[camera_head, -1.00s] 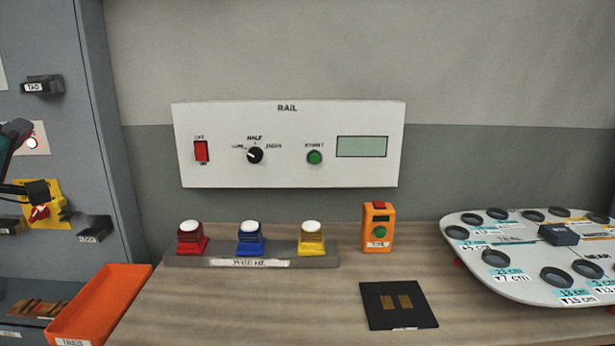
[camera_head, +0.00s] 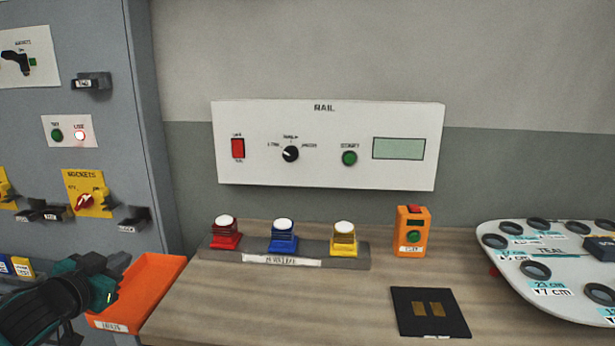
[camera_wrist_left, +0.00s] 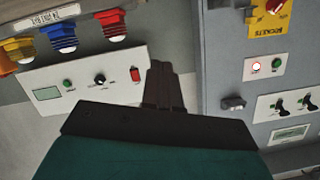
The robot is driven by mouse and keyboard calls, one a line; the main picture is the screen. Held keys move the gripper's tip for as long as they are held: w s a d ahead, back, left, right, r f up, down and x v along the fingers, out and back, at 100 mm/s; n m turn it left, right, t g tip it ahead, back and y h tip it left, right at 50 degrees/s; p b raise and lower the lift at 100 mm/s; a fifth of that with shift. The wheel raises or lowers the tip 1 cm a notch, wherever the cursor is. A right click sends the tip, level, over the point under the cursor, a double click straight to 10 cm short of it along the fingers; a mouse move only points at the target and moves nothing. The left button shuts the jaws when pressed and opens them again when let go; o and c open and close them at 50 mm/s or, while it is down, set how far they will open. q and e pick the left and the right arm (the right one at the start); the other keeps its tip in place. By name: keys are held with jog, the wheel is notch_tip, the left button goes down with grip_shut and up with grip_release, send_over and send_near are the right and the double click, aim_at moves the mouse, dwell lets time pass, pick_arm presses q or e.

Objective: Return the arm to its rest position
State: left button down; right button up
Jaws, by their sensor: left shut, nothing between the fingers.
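My left arm comes into the head view at the lower left, teal and black, beside the orange tray (camera_head: 150,290). My left gripper (camera_wrist_left: 162,75) shows in the left wrist view with its dark fingers together and nothing between them. In that view it is upside down against the rail panel and the grey cabinet. It touches none of the controls that I can see. My right gripper is in neither view.
A white rail panel (camera_head: 328,170) hangs on the wall. The grey cabinet (camera_head: 90,135) stands left.

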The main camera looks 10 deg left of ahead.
pick_arm(q)
jog(key=s+d+f+m+g+h, duration=0.2)
jog(key=s+d+f+m+g, duration=0.15)
jog(key=s+f, duration=0.75)
jog(key=s+d+f+m+g+h, duration=0.1)
jog(key=s+d+f+m+g, duration=0.2)
jog(key=s+d+f+m, duration=0.75)
jog(key=d+f+n+t, duration=0.1)
jog(key=d+f+n, duration=0.1)
jog(key=d+n, duration=0.3)
jog(key=w+d+f+n+t, duration=0.1)
jog(key=d+f+n, duration=0.2)
jog(key=d+n, duration=0.3)
jog(key=n, duration=0.3)
jog(key=shift+w+f+h, duration=0.25)
jog(key=shift+w+h, duration=0.05)
